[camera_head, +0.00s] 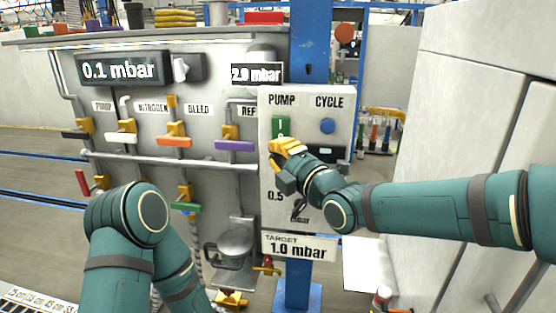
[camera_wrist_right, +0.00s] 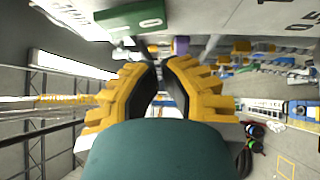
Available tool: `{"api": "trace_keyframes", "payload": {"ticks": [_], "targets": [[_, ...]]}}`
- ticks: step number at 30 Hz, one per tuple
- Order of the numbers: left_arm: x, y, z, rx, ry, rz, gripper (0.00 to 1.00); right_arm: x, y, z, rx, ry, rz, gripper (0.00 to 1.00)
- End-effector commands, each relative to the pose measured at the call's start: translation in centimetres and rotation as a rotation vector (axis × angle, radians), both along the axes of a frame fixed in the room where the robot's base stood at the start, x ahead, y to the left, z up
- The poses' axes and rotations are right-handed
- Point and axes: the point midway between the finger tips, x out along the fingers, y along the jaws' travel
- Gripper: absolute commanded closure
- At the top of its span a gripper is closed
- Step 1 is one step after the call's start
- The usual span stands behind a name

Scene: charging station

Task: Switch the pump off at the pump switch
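The pump switch is a green rocker (camera_head: 281,125) under the PUMP label on the light grey control box (camera_head: 305,112). In the right wrist view the green switch (camera_wrist_right: 120,22) shows at the top, with a white 0 on its right part. My right gripper (camera_head: 279,150) is just below the switch, in front of the box. Its yellow fingertips (camera_wrist_right: 162,62) are close together with nothing held; contact with the switch cannot be told. At the bottom of the head view, yellow fingers, apparently of my left gripper (camera_head: 230,298), show partly; their opening is unclear.
A blue round CYCLE button (camera_head: 327,126) sits right of the switch. A dial (camera_head: 299,208) and a TARGET 1.0 mbar plate (camera_head: 298,247) are below. A panel with several valves and a 0.1 mbar display (camera_head: 121,70) stands left; a white cabinet (camera_head: 480,110) is right.

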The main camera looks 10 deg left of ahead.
Motion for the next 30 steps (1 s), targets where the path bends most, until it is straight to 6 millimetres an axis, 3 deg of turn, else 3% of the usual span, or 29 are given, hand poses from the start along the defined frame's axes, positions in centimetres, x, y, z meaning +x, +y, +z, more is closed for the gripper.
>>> {"api": "trace_keyframes", "payload": {"ticks": [9, 15, 30], "targets": [[0.2, 0.0, -0.4, 0.0, -0.004, 0.001, 0.47, -4.4, -4.6, -0.6, -0.003, -0.001, -0.002, 1.0], [0.1, 0.0, -0.4, 0.0, -0.004, 0.001, 0.47, -6.3, -6.5, -0.9, -0.002, 0.001, 0.0, 1.0], [0.1, 0.0, -0.4, 0.0, -0.004, 0.001, 0.47, -7.0, -7.1, -1.1, -0.002, 0.002, 0.002, 1.0]]}}
